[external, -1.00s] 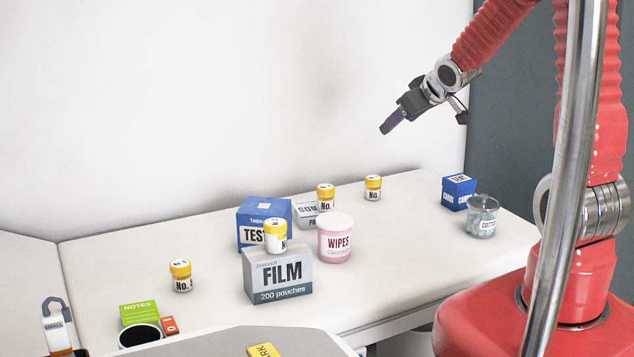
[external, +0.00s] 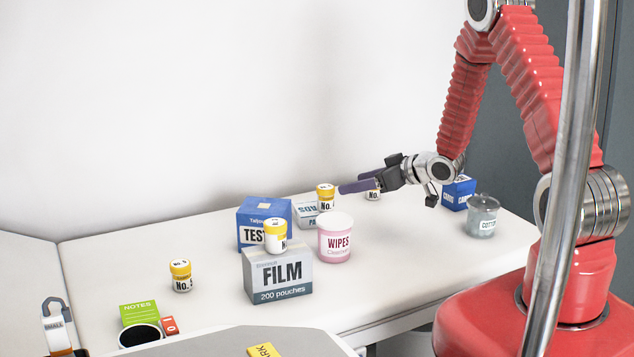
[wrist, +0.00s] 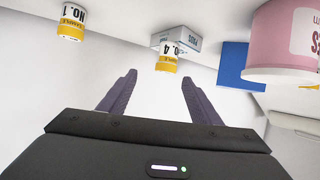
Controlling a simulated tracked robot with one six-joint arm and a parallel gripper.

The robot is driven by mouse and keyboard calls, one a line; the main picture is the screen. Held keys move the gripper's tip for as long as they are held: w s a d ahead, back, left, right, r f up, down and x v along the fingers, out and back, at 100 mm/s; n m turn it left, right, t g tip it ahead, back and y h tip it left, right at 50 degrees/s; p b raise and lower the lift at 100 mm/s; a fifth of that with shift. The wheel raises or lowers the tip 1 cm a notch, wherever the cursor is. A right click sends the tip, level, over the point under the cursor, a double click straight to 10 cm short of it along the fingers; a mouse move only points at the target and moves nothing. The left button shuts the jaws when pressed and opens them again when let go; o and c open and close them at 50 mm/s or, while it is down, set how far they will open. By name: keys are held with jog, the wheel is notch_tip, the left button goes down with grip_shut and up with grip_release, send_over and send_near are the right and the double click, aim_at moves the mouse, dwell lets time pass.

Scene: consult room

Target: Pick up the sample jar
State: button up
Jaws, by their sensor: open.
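Several white sample jars with yellow lids are in view. One (external: 326,197) appears to stand on a small white and blue box, just left of my gripper's tips; in the wrist view, where things appear upside down, this jar (wrist: 167,56) reads No. 4. Another jar (external: 373,195) is mostly hidden behind my fingers; the wrist view shows a No. 1 jar (wrist: 72,22). Others stand on the film box (external: 276,236) and alone at the left (external: 181,276). My gripper (external: 343,188) is open and empty, fingers roughly level; in the wrist view its tips (wrist: 157,76) point toward the No. 4 jar.
The small box (external: 306,215) is near the blue test box (external: 252,217), film box (external: 280,278) and pink wipes tub (external: 335,240). A blue card box (external: 459,193) and cotton jar (external: 482,217) stand at right. The counter's right front (external: 420,265) is clear.

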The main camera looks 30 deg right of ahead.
aim_at(315, 207)
jog(key=shift+s+a+f+y, duration=0.15)
jog(key=shift+a+f+y, duration=0.2)
jog(key=shift+f, duration=0.45)
jog(key=shift+x, duration=4.3)
jog(key=shift+x, duration=2.65)
jog(key=shift+c, duration=0.5)
jog(key=c, duration=1.1)
